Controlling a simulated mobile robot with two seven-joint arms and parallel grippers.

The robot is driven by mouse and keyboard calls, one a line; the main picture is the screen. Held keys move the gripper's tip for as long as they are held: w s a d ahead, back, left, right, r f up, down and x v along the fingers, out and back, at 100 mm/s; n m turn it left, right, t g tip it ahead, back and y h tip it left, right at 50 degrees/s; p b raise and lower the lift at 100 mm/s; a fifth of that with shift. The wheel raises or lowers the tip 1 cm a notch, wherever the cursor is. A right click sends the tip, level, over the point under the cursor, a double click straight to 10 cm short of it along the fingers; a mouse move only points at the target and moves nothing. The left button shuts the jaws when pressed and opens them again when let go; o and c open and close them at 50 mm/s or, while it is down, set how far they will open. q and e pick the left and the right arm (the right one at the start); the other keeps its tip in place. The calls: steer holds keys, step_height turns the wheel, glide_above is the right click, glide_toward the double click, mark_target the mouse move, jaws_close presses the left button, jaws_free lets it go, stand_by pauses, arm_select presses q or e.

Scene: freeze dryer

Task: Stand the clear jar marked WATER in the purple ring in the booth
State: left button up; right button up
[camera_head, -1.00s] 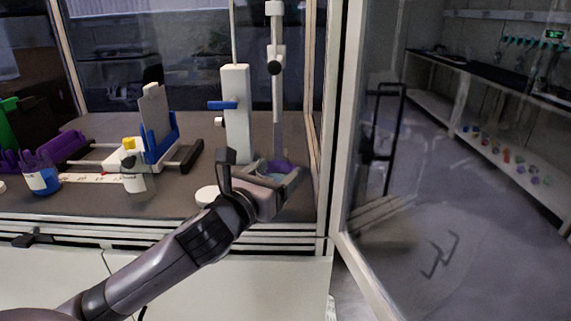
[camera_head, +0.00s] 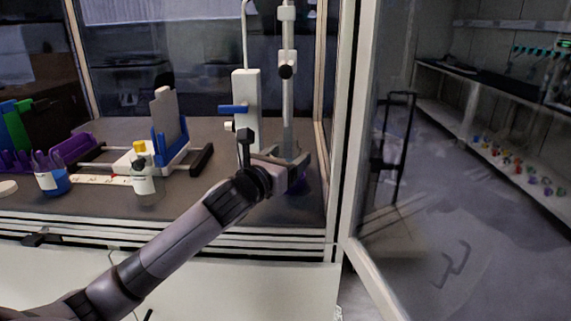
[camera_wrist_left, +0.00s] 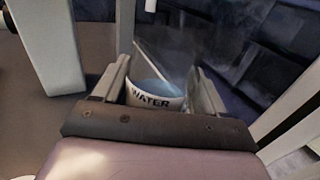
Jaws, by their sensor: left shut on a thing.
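The clear jar marked WATER (camera_wrist_left: 155,97) is between the fingers of my left gripper (camera_wrist_left: 162,82) in the left wrist view, its dark lettering facing the camera. A thin pale rod (camera_wrist_left: 150,58) slants up out of its mouth. In the head view my left gripper (camera_head: 275,160) is shut on the jar, which is largely hidden there by the fingers. I cannot tell the gap between jar and ring. My right gripper is not in view.
A white stand (camera_head: 246,100) with a blue lever and a grey post (camera_head: 288,105) rise close behind the gripper. A yellow-capped bottle (camera_head: 144,172), a blue-filled bottle (camera_head: 52,178) and purple racks stand left. The booth's frame (camera_head: 343,150) is close on the right.

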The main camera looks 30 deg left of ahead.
arm_select(q)
steer(key=shift+w+a+r+p, duration=0.1)
steer(key=shift+w+a+p, duration=0.25)
steer(key=shift+w+a, duration=0.45)
steer(key=shift+w+a+p, duration=0.35)
steer(key=shift+w, duration=0.75)
steer(key=shift+p, duration=0.35)
steer(key=shift+f, duration=0.25)
steer(key=shift+f+b, duration=0.45)
steer(key=shift+f, duration=0.2)
steer(key=shift+f, duration=0.15)
steer(key=shift+f+b, duration=0.4)
steer(key=shift+f, duration=0.15)
